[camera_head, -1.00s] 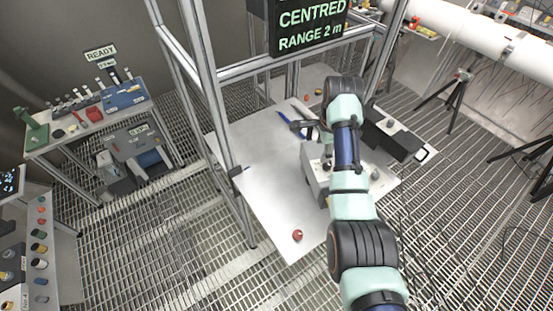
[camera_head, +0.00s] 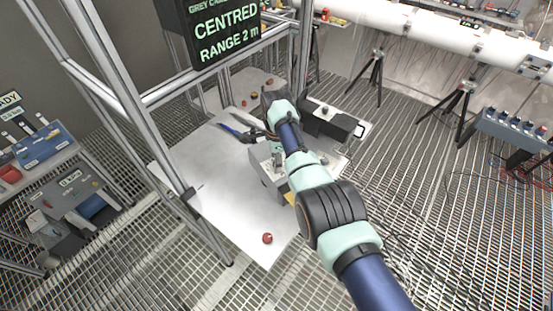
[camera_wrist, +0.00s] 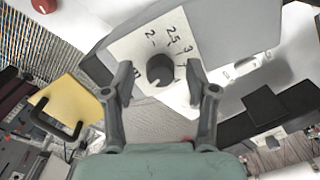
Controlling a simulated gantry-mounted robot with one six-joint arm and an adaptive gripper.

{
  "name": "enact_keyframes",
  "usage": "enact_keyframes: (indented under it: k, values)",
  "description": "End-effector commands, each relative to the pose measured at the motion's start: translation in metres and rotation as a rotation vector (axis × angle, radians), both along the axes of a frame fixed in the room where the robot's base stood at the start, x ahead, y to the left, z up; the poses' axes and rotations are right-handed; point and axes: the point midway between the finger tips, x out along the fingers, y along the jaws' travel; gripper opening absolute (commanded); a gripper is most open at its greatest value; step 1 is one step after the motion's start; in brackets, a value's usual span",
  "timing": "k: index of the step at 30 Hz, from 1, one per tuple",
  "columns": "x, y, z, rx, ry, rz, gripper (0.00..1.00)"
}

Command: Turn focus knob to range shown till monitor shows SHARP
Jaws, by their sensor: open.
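The focus knob (camera_wrist: 160,70) is a dark round knob on a pale dial plate (camera_wrist: 130,48) marked 2, 2.5 and 3, on a grey housing (camera_wrist: 225,30). In the wrist view my gripper (camera_wrist: 160,84) is open, with one fingertip on each side of the knob. Gaps show between the fingertips and the knob; its depth relative to them is hard to tell. In the head view the grey housing (camera_head: 264,168) stands on the table, partly behind my arm, and the knob cannot be made out. The monitor (camera_head: 227,35) reads CENTRED and RANGE 2 m; its top line is cut off.
The white table (camera_head: 215,180) has a red round piece (camera_head: 267,238) near its front corner and a blue tool (camera_head: 235,132) at the back. A black box (camera_head: 330,122) lies right of my arm. Frame posts (camera_head: 125,110) stand left. The table's left part is clear.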

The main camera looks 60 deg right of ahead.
Motion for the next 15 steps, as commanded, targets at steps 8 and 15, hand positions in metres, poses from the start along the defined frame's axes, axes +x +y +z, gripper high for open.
enact_keyframes:
  k: [8, 15]
  values:
    - [0.0001, 0.0000, 0.0002, 0.000, 0.000, 0.000, 0.37]
    - [0.0001, 0.0000, 0.0004, 0.000, 0.000, 0.000, 0.00]
